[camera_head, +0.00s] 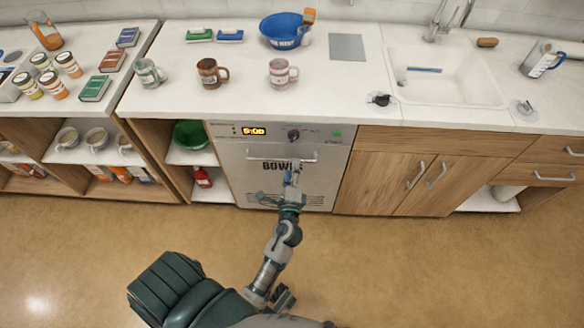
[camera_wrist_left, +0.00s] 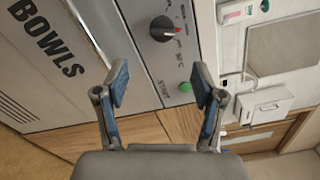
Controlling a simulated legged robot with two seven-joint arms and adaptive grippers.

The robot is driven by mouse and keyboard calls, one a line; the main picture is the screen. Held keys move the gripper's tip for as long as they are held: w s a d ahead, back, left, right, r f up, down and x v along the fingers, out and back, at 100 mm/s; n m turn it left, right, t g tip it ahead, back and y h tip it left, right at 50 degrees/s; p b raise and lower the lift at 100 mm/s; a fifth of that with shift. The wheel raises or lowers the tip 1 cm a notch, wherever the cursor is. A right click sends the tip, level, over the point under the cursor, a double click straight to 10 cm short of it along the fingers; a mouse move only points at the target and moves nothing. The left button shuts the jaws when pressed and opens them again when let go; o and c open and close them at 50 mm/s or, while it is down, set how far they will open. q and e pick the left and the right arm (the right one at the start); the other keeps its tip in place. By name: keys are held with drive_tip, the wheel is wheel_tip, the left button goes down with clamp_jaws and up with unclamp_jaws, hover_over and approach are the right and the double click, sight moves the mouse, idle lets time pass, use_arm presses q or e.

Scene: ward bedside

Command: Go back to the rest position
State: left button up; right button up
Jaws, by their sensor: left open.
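My left gripper (camera_head: 292,180) is in front of the dishwasher (camera_head: 235,165), below its bar handle (camera_head: 282,156) in the head view. In the left wrist view the two blue-padded fingers of this gripper (camera_wrist_left: 162,84) stand wide apart with nothing between them. Behind them are the dishwasher's panel with the word BOWLS, a dial (camera_wrist_left: 163,28) and a green start button (camera_wrist_left: 185,87). The dishwasher door looks shut. I cannot tell from the head view how far the fingers are from the door. My right gripper is not in view.
Three mugs, including a brown one (camera_head: 209,73), stand on the counter above the dishwasher. A blue bowl (camera_head: 283,29) is behind them. A sink (camera_head: 440,75) is to the right, and open shelves (camera_head: 95,150) to the left. The floor (camera_head: 430,270) at right is clear.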

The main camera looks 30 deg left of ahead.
use_arm(q)
drive_tip(key=s+d+f+n+g+h+p, duration=0.2)
drive_tip(key=s+f, duration=0.2)
drive_tip(key=f, duration=0.4)
drive_tip(key=s+d+f+n+g+h+p, duration=0.2)
drive_tip(key=s+f+n+g, duration=0.15)
drive_tip(key=f, duration=0.45)
drive_tip(key=s+d+f+n+g+h+p, duration=0.1)
drive_tip(key=s+f+n+g+h+p, duration=0.1)
drive_tip(key=s+f, duration=0.35)
drive_tip(key=s+d+f+n+g+h+p, duration=0.1)
drive_tip(key=s+f+n+g+h, duration=0.1)
drive_tip(key=s+f, duration=0.4)
drive_tip(key=s+d+f+n+g+h+p, duration=0.1)
drive_tip(key=s+d+f+n+g, duration=0.1)
drive_tip(key=s+f+n+g, duration=0.2)
drive_tip(key=s+f, duration=0.3)
drive_tip(key=s, duration=0.5)
drive_tip(key=shift+s+d+h, duration=0.2)
drive_tip(key=shift+d+h, duration=0.05)
drive_tip(key=shift+h, duration=0.15)
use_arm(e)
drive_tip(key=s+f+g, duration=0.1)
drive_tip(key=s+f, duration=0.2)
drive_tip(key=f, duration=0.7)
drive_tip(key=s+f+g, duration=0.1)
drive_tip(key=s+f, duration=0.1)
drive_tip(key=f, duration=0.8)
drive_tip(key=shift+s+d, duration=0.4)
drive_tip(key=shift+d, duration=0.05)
